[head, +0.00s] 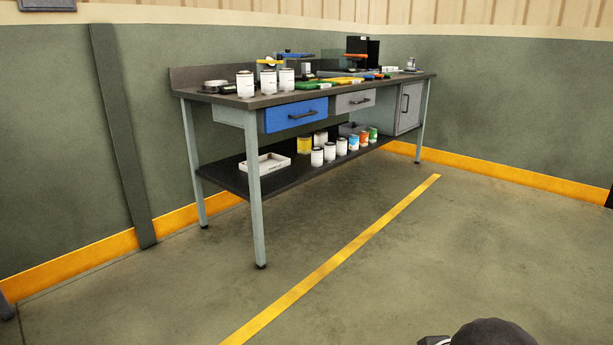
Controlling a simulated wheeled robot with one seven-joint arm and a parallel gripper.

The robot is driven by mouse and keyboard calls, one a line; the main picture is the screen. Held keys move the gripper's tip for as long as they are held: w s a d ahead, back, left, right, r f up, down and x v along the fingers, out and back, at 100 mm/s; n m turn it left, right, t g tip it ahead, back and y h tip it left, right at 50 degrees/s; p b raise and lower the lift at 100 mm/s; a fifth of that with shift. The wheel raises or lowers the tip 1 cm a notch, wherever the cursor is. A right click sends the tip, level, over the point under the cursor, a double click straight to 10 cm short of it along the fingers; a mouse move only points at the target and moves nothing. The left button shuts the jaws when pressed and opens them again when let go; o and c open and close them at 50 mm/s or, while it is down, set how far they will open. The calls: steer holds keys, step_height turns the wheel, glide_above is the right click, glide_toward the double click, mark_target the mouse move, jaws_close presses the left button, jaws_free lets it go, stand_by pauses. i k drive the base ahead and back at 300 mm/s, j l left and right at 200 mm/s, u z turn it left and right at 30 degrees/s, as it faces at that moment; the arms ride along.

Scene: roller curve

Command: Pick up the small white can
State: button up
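Small white cans stand in a row on the workbench's lower shelf, with a nearest one (316,157), a middle one (329,152) and a further one (341,147). Larger-looking white cans stand on the bench top near its left end: a left one (245,85), a middle one (268,83) and a right one (287,80). I cannot tell which can the task names. All the cans look upright. My gripper is not in view; only a dark rounded part of my own body shows at the bottom edge.
The workbench (237,185) stands against the wall. Its lower shelf also holds a white tray (264,162), a yellow can (304,145) and several coloured cans. A blue drawer (296,115) sits below the top. Tools crowd the top. The floor (430,260) in front is clear.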

mark_target(268, 78)
steer(key=i+u, duration=0.1)
steer(key=i, duration=0.35)
steer(key=i+l+u, duration=0.15)
steer(key=i, duration=0.3)
steer(key=i+l+u, duration=0.1)
steer(key=i, duration=0.35)
steer(key=i+l+u, duration=0.15)
steer(key=i, duration=0.25)
steer(key=i+l+u, duration=0.1)
steer(key=i, duration=0.35)
steer(key=i+l+u, duration=0.55)
steer(key=i+l, duration=0.25)
